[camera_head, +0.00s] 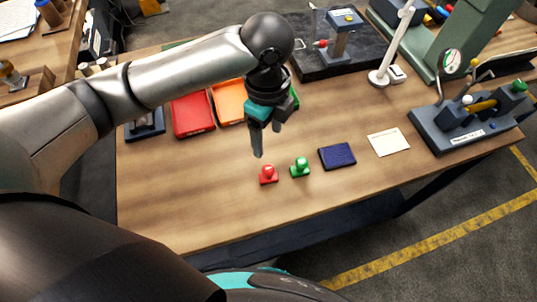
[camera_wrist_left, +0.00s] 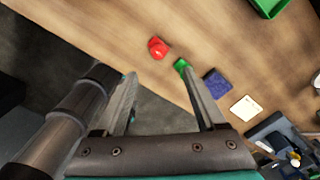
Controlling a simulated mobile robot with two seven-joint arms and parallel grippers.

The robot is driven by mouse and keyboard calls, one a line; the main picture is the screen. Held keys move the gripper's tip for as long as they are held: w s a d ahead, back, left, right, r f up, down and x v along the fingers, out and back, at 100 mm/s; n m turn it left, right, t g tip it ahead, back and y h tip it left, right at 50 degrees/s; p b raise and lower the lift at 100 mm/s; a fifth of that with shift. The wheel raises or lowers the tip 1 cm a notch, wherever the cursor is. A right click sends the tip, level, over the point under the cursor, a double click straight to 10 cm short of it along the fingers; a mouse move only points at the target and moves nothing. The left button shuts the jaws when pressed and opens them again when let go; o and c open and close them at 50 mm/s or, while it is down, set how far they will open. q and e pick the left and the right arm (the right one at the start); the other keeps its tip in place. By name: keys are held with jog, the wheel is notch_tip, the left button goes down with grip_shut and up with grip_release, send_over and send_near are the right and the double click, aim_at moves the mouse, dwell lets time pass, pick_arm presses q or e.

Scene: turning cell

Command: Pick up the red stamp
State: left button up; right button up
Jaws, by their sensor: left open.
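The red stamp (camera_head: 268,175) stands upright on the wooden table near its front edge, with a round knob on a square base. It also shows in the left wrist view (camera_wrist_left: 157,48), ahead of the fingers and apart from them. My left gripper (camera_head: 267,150) is above the table, a little behind and above the red stamp in the head view. In the left wrist view its two fingers (camera_wrist_left: 158,92) are spread with nothing between them. The right gripper is not in view.
A green stamp (camera_head: 300,167) stands close to the right of the red one. Further right are a dark blue ink pad (camera_head: 337,156) and a white card (camera_head: 388,142). Red (camera_head: 192,115) and orange (camera_head: 228,101) trays lie behind. The table front left is clear.

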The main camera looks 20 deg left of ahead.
pick_arm(q)
send_over(268, 168)
notch_tip(268, 168, down, 5)
jog(key=shift+a+r, duration=0.1)
notch_tip(268, 168, down, 4)
jog(key=shift+f+b, duration=0.15)
jog(key=shift+b, duration=0.25)
jog(key=shift+f, duration=0.45)
notch_tip(268, 168, down, 5)
jog(key=shift+f, duration=0.1)
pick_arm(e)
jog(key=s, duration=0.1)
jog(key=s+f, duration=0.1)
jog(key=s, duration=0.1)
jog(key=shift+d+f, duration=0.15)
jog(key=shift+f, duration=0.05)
pick_arm(q)
jog(key=shift+c, duration=0.2)
grip_shut()
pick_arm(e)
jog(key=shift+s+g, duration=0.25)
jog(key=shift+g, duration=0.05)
